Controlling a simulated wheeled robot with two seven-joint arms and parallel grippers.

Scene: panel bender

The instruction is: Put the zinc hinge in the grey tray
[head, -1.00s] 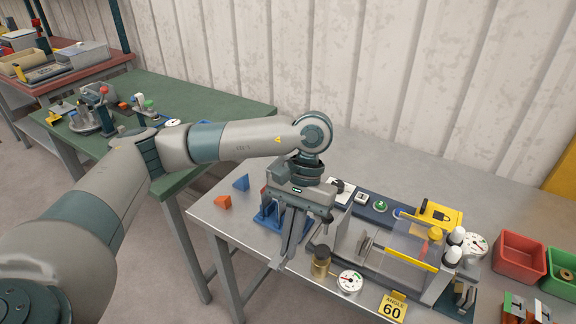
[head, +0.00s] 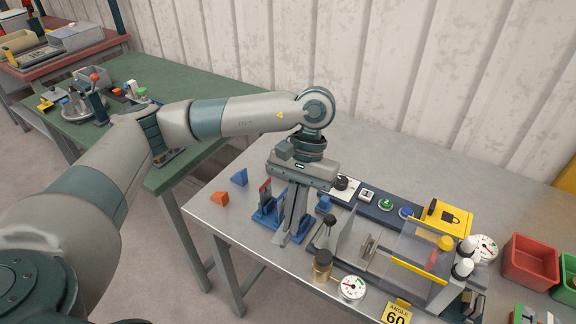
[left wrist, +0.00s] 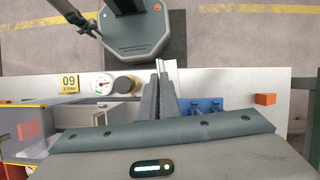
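My left gripper (head: 287,240) points down over the front part of the grey metal table, beside blue fixtures (head: 268,216). In the left wrist view its fingers (left wrist: 165,75) are close together, with a thin pale metal piece (left wrist: 173,70) at their tips. It looks like the zinc hinge, held between them, but the fingers hide most of it. My right gripper is in neither current view.
The bender (head: 395,250), with a clear guard, gauges and knobs, stands right of the left gripper. A red bin (head: 530,260) is far right. A gap separates the tables.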

